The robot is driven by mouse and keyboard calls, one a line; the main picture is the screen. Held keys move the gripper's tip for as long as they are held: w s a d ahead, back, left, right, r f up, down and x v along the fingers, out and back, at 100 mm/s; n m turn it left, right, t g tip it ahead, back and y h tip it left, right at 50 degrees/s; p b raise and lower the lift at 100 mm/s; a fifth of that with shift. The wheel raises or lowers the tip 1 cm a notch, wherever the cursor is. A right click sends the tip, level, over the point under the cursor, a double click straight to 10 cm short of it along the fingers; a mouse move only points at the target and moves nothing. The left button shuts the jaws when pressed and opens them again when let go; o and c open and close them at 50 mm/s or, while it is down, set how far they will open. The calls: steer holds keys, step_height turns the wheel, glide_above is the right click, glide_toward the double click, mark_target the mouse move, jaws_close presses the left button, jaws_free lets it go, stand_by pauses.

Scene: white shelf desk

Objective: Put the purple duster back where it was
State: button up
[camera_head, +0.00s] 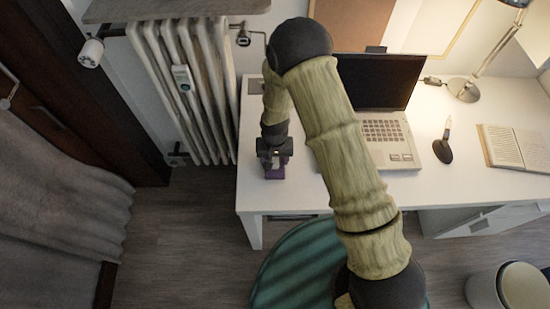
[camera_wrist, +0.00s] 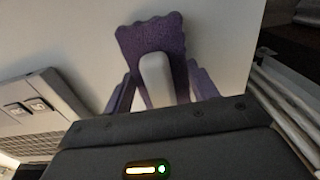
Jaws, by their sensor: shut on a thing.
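The purple duster (camera_wrist: 151,38) shows in the wrist view, with a wide purple head with a wavy edge and a white part (camera_wrist: 156,78) in its middle. My gripper (camera_wrist: 158,88) has a purple finger on each side of this white part and is shut on the duster. In the head view my gripper (camera_head: 274,163) points down at the left part of the white desk (camera_head: 290,194), and a bit of purple shows at its tips. I cannot tell whether the duster touches the desk top.
An open laptop (camera_head: 384,130) stands right of my arm. Farther right are a dark object with an upright handle (camera_head: 443,148), a lamp (camera_head: 465,89) and an open book (camera_head: 515,146). A radiator (camera_head: 185,90) stands left of the desk. The desk's front left corner is clear.

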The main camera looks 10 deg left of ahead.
steer(key=shift+f, duration=0.2)
steer(key=o, duration=0.9)
steer(key=shift+o, duration=0.2)
steer(key=shift+r, duration=0.15)
step_height(320, 180, up, 12)
steer(key=b, duration=0.1)
stand_by(0.5)
steer(key=d+r+m+t, duration=0.1)
steer(key=d+r, duration=0.7)
steer(key=d, duration=0.5)
steer(key=s+d+r, duration=0.3)
steer(key=d, duration=0.3)
steer(key=s+d+r+m+t, duration=0.1)
steer(key=s+d+r, duration=0.2)
steer(key=d, duration=0.3)
steer(key=shift+s+d+r+m+t, duration=0.3)
steer(key=shift+s+d+r, duration=0.1)
steer(key=shift+s, duration=0.15)
